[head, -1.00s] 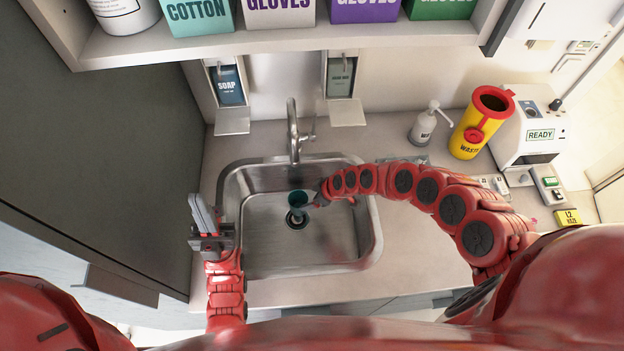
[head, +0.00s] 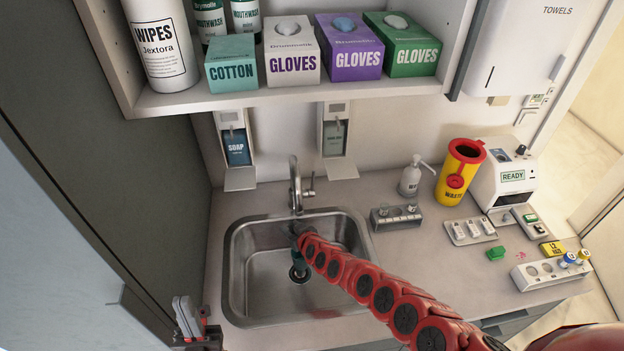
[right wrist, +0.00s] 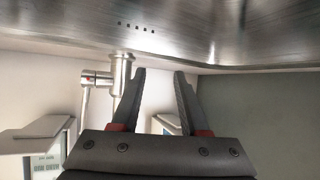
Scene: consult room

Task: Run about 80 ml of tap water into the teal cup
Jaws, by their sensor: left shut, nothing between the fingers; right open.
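The teal cup (head: 299,262) stands in the metal sink (head: 262,296) near the drain (head: 298,275), partly hidden by my right arm. My right gripper (head: 297,232) is over the sink, between the cup and the tap (head: 295,190). In the right wrist view the right gripper (right wrist: 158,75) has its fingers apart and nothing between them. That view is upside down and shows the tap (right wrist: 122,72) beyond the fingers, with no cup in it. My left gripper (head: 187,312) is shut and empty, left of the sink. Whether the cup holds water is hidden.
Soap dispensers (head: 238,150) hang on the wall behind the sink. A shelf (head: 190,103) with glove boxes overhangs the back. A pump bottle (head: 410,178), yellow waste bin (head: 456,180) and racks (head: 396,217) stand right of the sink. A tall grey panel (head: 130,150) bounds the left.

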